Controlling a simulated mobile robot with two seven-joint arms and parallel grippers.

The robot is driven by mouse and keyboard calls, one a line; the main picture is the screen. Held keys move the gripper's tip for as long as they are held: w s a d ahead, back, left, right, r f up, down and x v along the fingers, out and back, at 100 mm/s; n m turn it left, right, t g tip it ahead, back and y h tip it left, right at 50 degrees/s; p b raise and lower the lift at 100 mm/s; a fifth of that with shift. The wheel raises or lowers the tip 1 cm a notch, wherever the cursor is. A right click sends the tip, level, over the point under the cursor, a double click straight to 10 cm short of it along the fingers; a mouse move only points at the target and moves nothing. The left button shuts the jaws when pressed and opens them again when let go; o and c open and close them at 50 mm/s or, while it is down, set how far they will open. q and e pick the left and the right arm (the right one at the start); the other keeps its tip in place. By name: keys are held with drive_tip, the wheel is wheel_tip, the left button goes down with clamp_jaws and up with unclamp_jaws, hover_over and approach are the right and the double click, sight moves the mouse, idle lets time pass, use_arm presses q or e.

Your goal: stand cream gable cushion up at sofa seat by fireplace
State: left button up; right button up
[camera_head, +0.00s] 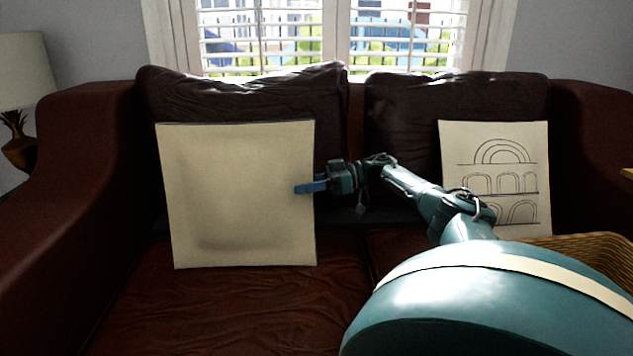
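A square cream cushion (238,195) stands nearly upright on the left seat of the dark red sofa, in front of the left back cushion. Its face towards me is plain, with no drawing showing. My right gripper (308,187) is at the middle of its right edge. One blue finger lies over the face and the other is hidden, so the gripper looks shut on that edge. Whether the lower edge bears on the seat (220,310) is hard to tell. My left gripper is out of view.
A second cream cushion (490,170) with drawn arches leans at the right of the sofa. A wicker basket (585,250) is at the right, beyond my arm. A lamp (22,75) stands at the far left. The front of the left seat is clear.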

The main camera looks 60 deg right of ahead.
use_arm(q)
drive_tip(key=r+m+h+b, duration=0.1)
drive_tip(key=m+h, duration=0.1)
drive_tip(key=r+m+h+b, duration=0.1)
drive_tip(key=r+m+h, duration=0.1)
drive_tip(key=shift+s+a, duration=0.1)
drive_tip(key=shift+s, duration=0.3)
use_arm(e)
drive_tip(key=v, duration=1.1)
drive_tip(key=shift+s+d+r, duration=0.25)
drive_tip(key=shift+s, duration=0.05)
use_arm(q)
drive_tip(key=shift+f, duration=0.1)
